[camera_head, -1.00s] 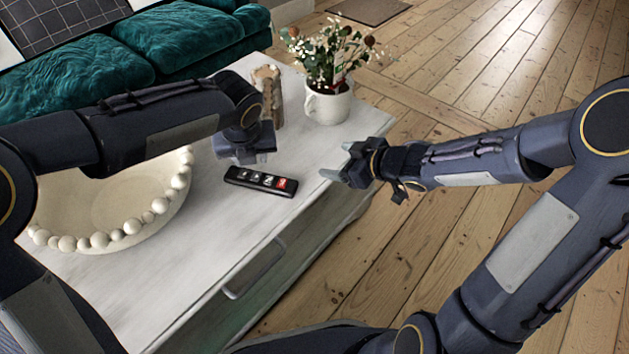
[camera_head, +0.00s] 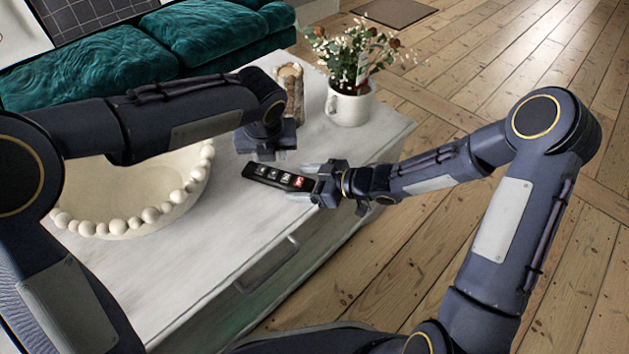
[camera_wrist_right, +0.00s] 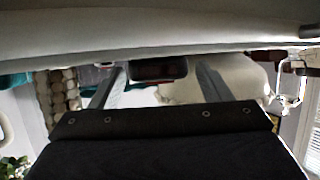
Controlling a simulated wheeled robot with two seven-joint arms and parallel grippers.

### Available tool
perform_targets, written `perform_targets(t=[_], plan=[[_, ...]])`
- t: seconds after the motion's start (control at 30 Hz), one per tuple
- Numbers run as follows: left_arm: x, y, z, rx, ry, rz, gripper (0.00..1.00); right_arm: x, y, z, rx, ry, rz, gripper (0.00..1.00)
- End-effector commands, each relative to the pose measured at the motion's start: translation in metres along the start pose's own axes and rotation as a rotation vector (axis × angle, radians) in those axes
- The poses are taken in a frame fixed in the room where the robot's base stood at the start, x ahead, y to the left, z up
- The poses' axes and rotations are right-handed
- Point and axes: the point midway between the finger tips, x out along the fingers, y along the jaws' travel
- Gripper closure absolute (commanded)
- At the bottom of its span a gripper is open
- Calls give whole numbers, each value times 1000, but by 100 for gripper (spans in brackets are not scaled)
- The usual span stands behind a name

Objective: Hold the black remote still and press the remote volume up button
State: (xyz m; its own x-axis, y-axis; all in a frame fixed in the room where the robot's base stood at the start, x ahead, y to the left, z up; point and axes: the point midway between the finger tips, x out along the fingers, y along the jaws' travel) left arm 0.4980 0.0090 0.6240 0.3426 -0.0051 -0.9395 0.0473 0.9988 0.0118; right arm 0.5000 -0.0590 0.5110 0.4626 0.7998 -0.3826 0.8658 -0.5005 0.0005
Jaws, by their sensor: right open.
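The black remote (camera_head: 263,174) lies on the white table with its buttons facing up, several pale ones and a red one at its right end. My right gripper (camera_head: 307,182) is open at table level, with its fingers on either side of the remote's right end. In the right wrist view the dark end of the remote (camera_wrist_right: 158,68) shows between the two spread fingers; I cannot tell whether they touch it. My left gripper (camera_head: 264,153) points down just above and behind the remote's left part. Its fingertips are hard to make out.
The white table (camera_head: 215,255) carries a pale bowl with a beaded rim (camera_head: 135,222) at left, a wooden ornament (camera_head: 291,92) and a white flower mug (camera_head: 350,106) behind. A teal sofa (camera_head: 120,60) stands beyond. The table's right edge lies just under my right gripper.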

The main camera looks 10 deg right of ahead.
Motion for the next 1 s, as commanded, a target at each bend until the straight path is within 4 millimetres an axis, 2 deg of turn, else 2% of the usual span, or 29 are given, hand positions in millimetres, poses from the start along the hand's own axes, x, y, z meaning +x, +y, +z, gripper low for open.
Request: perform_targets(t=[0.3,0.7,1.0], plan=[[0,0,0,0,0,0,64,3,0,0,1,0,0,30],[0,0,0,0,0,0,64,2,0,0,1,0,1,80],[0,0,0,0,0,0,64,2,0,0,1,0,1,80]])
